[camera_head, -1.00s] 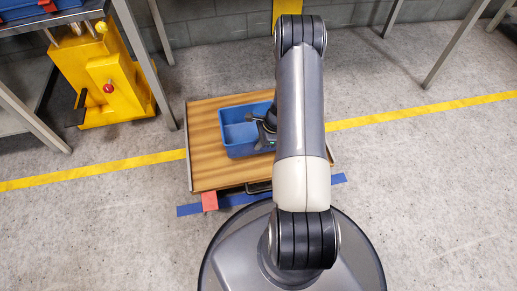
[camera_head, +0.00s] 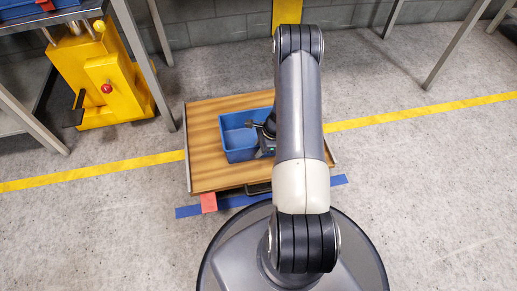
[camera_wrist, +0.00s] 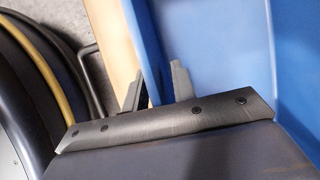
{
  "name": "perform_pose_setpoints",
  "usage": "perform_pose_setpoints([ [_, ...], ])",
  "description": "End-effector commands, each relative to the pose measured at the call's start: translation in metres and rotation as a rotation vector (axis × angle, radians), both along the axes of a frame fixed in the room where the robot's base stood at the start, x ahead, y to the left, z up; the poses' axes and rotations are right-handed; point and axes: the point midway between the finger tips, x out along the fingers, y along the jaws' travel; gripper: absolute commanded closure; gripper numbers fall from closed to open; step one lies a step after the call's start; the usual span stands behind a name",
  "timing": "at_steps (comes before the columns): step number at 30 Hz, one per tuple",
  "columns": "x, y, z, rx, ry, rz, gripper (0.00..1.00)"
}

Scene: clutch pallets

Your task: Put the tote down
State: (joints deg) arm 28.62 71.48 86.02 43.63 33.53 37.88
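The blue tote (camera_head: 228,150) stands upright on the wooden top of a low pallet-like platform (camera_head: 204,170), right of its middle. The fingers look open. The part of the tote I can see inside is empty; its right side is hidden.
A yellow machine with a red button (camera_head: 112,85) stands at the left beside a table leg. A yellow floor line (camera_head: 90,173) and blue floor tape (camera_head: 237,200) run past the platform. A red block (camera_head: 208,202) is at its front edge. Floor at right is clear.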

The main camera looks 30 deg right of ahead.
Motion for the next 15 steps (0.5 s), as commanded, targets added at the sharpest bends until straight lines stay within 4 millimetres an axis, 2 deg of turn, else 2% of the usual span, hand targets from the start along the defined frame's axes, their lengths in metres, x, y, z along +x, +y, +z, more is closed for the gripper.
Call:
perform_pose_setpoints([
  [8,0.000,-0.001,0.008,0.000,-0.001,0.000,0.75],
  [15,-0.006,-0.019,0.055,-0.002,-0.003,-0.002,0.75],
])
